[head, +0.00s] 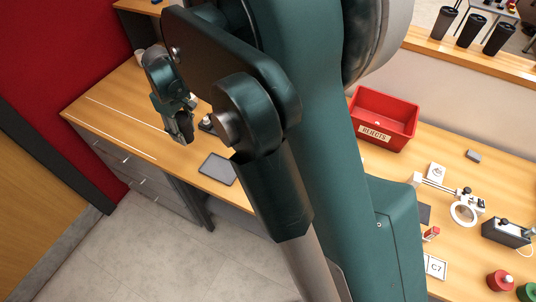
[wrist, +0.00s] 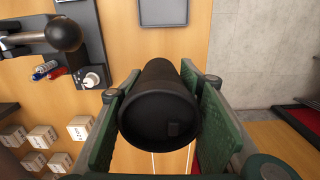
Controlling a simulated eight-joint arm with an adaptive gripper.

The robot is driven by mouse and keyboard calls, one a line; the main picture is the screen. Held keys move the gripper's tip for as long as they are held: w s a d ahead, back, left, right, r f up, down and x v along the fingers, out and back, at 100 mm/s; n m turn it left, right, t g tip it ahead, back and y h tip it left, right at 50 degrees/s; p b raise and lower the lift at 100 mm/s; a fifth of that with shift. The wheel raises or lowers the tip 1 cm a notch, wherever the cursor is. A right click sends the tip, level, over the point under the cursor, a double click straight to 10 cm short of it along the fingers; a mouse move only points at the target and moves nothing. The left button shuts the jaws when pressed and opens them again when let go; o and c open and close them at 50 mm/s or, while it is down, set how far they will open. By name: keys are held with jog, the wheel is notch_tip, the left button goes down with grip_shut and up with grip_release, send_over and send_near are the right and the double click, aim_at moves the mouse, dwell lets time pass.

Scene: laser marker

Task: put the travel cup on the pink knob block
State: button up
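The travel cup (wrist: 160,107) is black and sits between the two green finger pads of my gripper (wrist: 160,88) in the wrist view. Its wide end faces the camera and its narrower body runs away between the pads. The pads appear to press on both sides of it. In the head view my gripper (head: 181,127) is over the left desk, and the cup is hard to make out there. Whether the cup touches the desk cannot be told. I cannot pick out a clearly pink knob block; a red round block with a pale knob (head: 500,281) stands at the lower right.
A dark flat pad (head: 217,169) lies at the desk edge. Small white labelled cubes (wrist: 43,136) lie left in the wrist view. A red crate (head: 383,118), a ring magnifier (head: 464,213) and a green block (head: 527,291) stand right. Dark cups (head: 470,30) line the shelf.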

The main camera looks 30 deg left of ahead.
aim_at(179, 117)
jog(key=shift+r, duration=0.1)
notch_tip(179, 117, up, 7)
jog(key=shift+r, duration=0.1)
jog(key=w+d+r, duration=0.1)
jog(key=w+d, duration=0.1)
jog(key=d, duration=1.7)
jog(key=w+d+r, duration=0.1)
jog(key=w+d, duration=0.2)
jog(key=d, duration=1.5)
jog(key=s+d+f, duration=0.1)
jog(key=s+d, duration=0.2)
jog(key=d, duration=0.6)
jog(key=s+d+f, duration=0.1)
jog(key=s+d, duration=0.2)
jog(key=d, duration=0.5)
jog(key=shift+n, duration=0.3)
jog(key=shift+f+p, duration=0.4)
jog(key=shift+f, duration=2.05)
jog(key=shift+f, duration=0.1)
jog(key=shift+f+b, duration=0.35)
jog(key=shift+f, duration=2.45)
